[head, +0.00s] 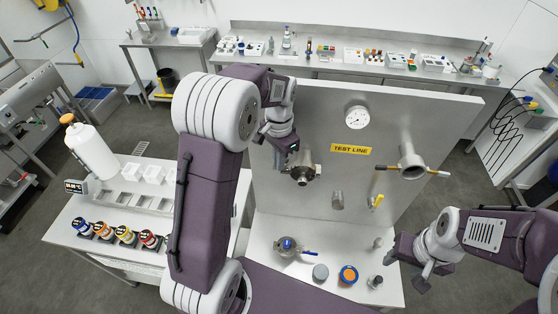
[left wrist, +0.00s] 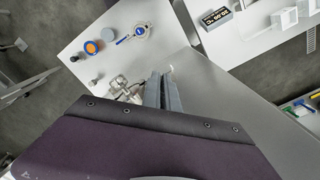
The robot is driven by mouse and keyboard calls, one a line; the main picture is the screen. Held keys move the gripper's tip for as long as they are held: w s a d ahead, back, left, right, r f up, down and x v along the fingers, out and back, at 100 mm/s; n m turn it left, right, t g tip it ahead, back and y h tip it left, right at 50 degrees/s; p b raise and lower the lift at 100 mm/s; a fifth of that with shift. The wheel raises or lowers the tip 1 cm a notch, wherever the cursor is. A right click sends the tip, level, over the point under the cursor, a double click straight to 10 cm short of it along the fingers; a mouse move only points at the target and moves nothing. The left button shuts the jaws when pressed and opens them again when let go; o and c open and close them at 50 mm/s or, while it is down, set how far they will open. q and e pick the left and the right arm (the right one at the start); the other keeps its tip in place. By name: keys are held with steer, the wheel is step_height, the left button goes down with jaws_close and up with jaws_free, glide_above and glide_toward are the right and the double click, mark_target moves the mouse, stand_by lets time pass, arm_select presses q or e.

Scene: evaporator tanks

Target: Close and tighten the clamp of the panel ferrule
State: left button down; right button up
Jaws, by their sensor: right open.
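The panel ferrule (head: 303,174) sticks out of the upright steel panel (head: 340,205), left of the TEST LINE label, with metal clamp parts around it. Whether the clamp is closed cannot be made out. My left gripper (head: 287,150) is at the panel just above and left of the ferrule, partly covering it. In the left wrist view its two grey fingers (left wrist: 163,91) lie close together beside the metal clamp parts (left wrist: 122,89); whether they touch or grip anything is unclear. My right gripper (head: 405,276) is open and empty at the lower right, away from the panel.
On the bench below lie a blue-handled valve (head: 288,245), a grey cap (head: 320,272) and an orange-and-blue part (head: 348,275).

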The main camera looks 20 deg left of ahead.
arm_select(q)
steer(key=shift+w+r, duration=0.1)
steer(key=shift+w, duration=0.1)
steer(key=m, duration=0.4)
steer(key=shift+w+a, duration=0.2)
steer(key=shift+a, duration=0.05)
steer(key=m, duration=0.4)
steer(key=shift+w+a+m, duration=0.15)
steer(key=shift+w+m, duration=0.1)
steer(key=shift+m, duration=0.15)
steer(key=m, duration=0.4)
steer(key=shift+w, duration=0.25)
steer(key=shift+w+f+m, duration=0.15)
steer(key=shift+m, duration=0.9)
steer(key=shift+w+f+m, duration=0.1)
steer(key=shift+m, duration=0.95)
steer(key=c, duration=1.6)
jaws_free()
steer(key=shift+c, duration=0.2)
steer(key=shift+d+r, duration=0.15)
steer(key=shift+d, duration=0.25)
